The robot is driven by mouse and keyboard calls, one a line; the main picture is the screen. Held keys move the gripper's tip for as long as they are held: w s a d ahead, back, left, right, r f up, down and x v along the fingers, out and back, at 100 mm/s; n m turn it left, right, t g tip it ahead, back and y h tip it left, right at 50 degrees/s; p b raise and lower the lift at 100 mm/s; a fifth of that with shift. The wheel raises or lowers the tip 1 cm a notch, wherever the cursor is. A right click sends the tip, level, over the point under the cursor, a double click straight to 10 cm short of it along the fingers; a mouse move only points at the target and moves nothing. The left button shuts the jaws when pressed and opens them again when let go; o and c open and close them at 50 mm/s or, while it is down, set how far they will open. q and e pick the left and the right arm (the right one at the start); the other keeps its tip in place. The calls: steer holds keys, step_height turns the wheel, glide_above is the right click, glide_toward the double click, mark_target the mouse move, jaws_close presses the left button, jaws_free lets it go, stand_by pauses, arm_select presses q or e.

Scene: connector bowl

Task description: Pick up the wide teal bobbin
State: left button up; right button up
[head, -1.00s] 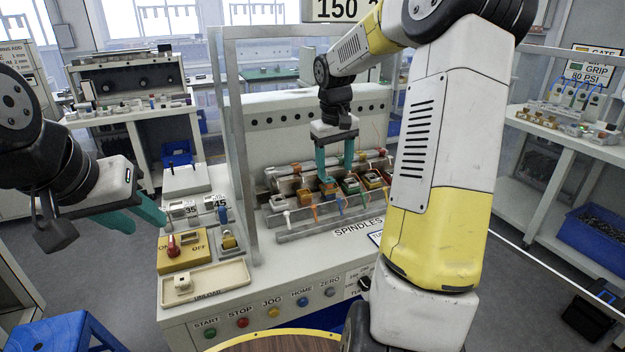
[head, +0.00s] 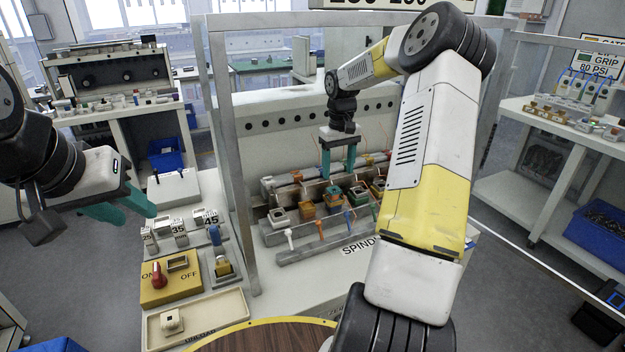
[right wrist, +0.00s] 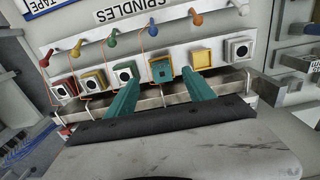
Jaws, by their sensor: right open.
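The wide teal bobbin (head: 333,197) sits on the spindle rack, between an orange-yellow bobbin (head: 306,210) and a green one (head: 358,194). In the right wrist view the teal bobbin (right wrist: 161,70) lies between the fingertips, near the picture's middle. My right gripper (head: 338,175) is open and empty, fingers pointing down at the bobbin from above. In the right wrist view the right gripper (right wrist: 161,77) has one finger towards each side of the bobbin; contact cannot be told. My left gripper (head: 132,212) is open and empty over the left side of the bench.
A white-topped bobbin (head: 278,215) and other coloured bobbins stand close beside the teal one. Coloured-tipped pegs (right wrist: 153,27) line the rack's front. A metal frame post (head: 228,150) stands left of the rack. A cream tray (head: 215,310) and yellow switch box (head: 172,278) lie front left.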

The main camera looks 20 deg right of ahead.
mark_target(336, 191)
steer(key=shift+w+f, duration=0.25)
step_height(336, 191, down, 7)
steer(key=shift+f, duration=0.15)
jaws_close()
